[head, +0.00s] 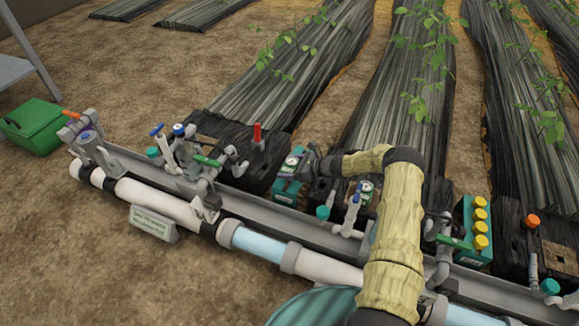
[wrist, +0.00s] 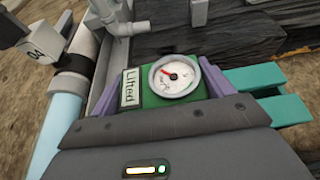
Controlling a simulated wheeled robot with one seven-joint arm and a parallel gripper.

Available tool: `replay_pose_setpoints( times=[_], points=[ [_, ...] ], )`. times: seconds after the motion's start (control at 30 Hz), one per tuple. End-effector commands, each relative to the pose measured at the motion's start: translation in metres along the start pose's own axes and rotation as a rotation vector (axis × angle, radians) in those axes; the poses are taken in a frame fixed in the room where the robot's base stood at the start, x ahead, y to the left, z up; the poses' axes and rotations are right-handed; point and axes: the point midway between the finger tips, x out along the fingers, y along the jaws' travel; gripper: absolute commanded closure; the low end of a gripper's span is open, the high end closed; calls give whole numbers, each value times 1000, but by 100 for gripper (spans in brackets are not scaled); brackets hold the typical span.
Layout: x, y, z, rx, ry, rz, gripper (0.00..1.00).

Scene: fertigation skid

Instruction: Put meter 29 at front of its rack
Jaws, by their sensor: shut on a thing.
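My gripper (head: 298,164) is shut on a green meter (head: 291,162) with a round white dial, just above a teal rack (head: 286,191). In the wrist view, the purple fingers of my gripper (wrist: 164,87) sit on both sides of the meter (wrist: 150,95). Its dial has a red needle, and a white tag beside it reads "Lifted". No number 29 is readable on it. Teal bars (wrist: 270,100) of a rack show to the right of the meter. Whether the meter touches the rack cannot be told. A second dial meter (head: 366,187) stands to the right, partly behind my arm.
A long pipe (head: 160,203) and grey rail run along the front, with upright valves (head: 160,140) to the left. A teal block with yellow caps (head: 479,228) stands right. A sign (head: 153,223) and green box (head: 33,125) are at left. Black-covered beds lie behind.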

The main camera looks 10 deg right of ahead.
Motion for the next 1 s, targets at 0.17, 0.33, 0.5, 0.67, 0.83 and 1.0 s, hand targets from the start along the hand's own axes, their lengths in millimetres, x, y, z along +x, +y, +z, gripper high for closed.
replay_pose_setpoints(
  times=[0.17,0.33,0.5,0.67,0.83,1.0],
  points=[
    [2,0,-4,0,-1,0,45],
    [4,0,-8,0,-1,1,45],
    [5,0,-12,0,-1,1,45],
    [7,0,-16,0,-1,1,45],
    [8,0,-20,0,-1,1,45],
    [10,0,-23,0,-1,1,45]
  ],
)
